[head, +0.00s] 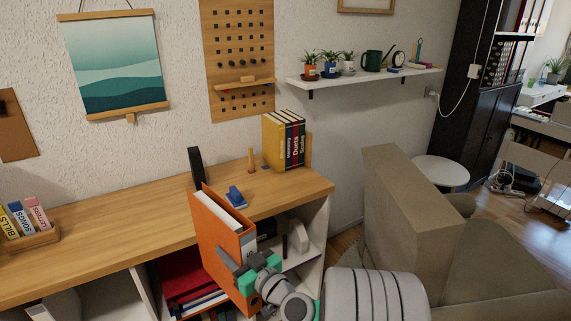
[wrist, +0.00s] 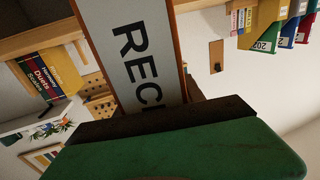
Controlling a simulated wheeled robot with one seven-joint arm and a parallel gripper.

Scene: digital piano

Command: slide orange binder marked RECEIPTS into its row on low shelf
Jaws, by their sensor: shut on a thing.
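The orange binder (head: 220,239) is upright in my gripper (head: 246,278) in the head view, held by its spine in front of the wooden-topped low shelf (head: 110,237). In the wrist view the binder's white spine label (wrist: 138,50) shows the letters "RECI", with the rest hidden behind the dark finger pad. My gripper (wrist: 165,120) is shut on the binder there. The binder's top rises above the shelf top's front edge.
Several books (head: 284,141) and a blue item (head: 236,196) stand on the shelf top. A box of labelled cards (head: 30,228) is at far left. A beige armchair (head: 420,220) stands close on the right. The middle left of the top is clear.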

